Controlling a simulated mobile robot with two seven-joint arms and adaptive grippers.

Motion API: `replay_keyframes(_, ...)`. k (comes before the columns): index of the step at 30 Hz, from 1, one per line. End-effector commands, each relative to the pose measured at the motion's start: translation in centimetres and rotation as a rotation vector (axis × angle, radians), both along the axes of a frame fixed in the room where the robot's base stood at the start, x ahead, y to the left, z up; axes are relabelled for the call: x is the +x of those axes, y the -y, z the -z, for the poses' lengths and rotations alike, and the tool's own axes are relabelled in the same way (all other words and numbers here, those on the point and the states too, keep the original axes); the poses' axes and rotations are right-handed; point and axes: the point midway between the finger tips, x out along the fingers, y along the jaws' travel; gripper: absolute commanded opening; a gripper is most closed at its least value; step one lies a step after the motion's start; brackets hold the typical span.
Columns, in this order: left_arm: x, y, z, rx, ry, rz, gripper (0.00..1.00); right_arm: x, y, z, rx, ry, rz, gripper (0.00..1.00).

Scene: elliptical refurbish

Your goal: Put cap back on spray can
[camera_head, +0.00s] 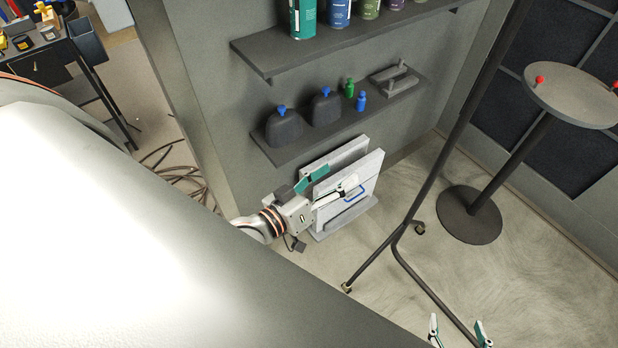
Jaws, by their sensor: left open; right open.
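Several spray cans stand on the upper shelf at the top of the head view: a teal can (302,20), a blue can (340,13), a green can (371,8) and a purple one (395,4). Their tops are cut off by the frame edge, so I cannot tell which lacks its cap. I cannot make out a loose cap. My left gripper (341,175) is open below the lower shelf, in front of grey panels, well below the cans. My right gripper (457,322) is open at the bottom edge, over the floor; only its fingers show.
The lower shelf (300,148) holds dark jugs (285,129), small green and blue bottles (361,101) and a grey tool. Grey panels (365,170) stand below. A dark stand (440,165) and a round-topped stool (572,95) are to the right. A cluttered workbench (50,65) is at upper left.

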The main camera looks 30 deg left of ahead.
Motion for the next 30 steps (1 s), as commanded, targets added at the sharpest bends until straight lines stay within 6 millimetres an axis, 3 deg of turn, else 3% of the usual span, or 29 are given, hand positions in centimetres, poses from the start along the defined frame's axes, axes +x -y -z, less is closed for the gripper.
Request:
replay_keyframes(1, -1.6, 0.5, 3.2, 0.107, -0.059, 0.019, 0.61, 0.0, 0.0, 0.0, 0.000, 0.000, 0.000, 0.64)
replay_keyframes(3, -3.6, 1.0, 7.2, 0.258, -0.134, 0.052, 0.61, 0.0, 0.0, 0.0, 0.000, 0.000, 0.000, 0.64)
replay_keyframes(6, -6.5, 1.0, 11.7, 0.439, -0.222, 0.095, 0.61, 0.0, 0.0, 0.0, 0.000, 0.000, 0.000, 0.64)
replay_keyframes(9, -8.8, 0.6, 14.8, 0.571, -0.287, 0.128, 0.61, 0.0, 0.0, 0.0, 0.000, -0.001, 0.000, 0.64)
replay_keyframes(12, -10.3, 0.3, 16.7, 0.653, -0.328, 0.151, 0.61, 0.0, 0.0, 0.0, 0.000, -0.001, 0.000, 0.64)
replay_keyframes(17, -11.1, 0.0, 17.7, 0.700, -0.350, 0.164, 0.61, 0.0, 0.0, 0.0, 0.000, -0.001, 0.000, 0.64)
replay_keyframes(30, -11.0, 0.1, 17.6, 0.698, -0.348, 0.162, 0.61, -0.1, 0.0, 0.1, 0.000, -0.001, 0.000, 0.64)
